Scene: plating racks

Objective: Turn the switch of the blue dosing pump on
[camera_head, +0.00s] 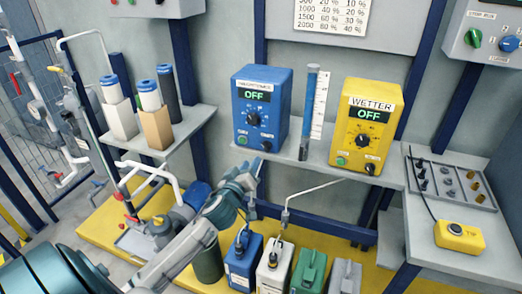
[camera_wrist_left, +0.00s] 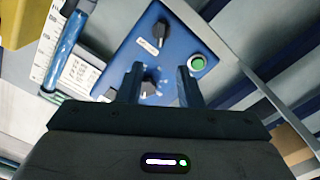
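The blue dosing pump (camera_head: 278,92) stands on the grey wall shelf, and its display (camera_head: 257,95) reads OFF. Its front has a large black dial (camera_head: 253,119), a green button (camera_head: 243,140) and a small black switch (camera_head: 266,146) at the lower right. In the left wrist view the pump's blue front (camera_wrist_left: 205,38) appears turned over, and the switch (camera_wrist_left: 149,86) shows between the fingertips. My left gripper (camera_wrist_left: 159,75) is open with a finger on either side of the switch; I cannot tell whether they touch it. In the head view this gripper (camera_head: 255,182) is just below the pump. My right gripper is out of view.
A yellow WETTER pump (camera_head: 384,102), also reading OFF, stands to the right. A clear tube with a scale (camera_head: 308,110) stands between the pumps. Several canisters (camera_head: 273,268) stand below the shelf.

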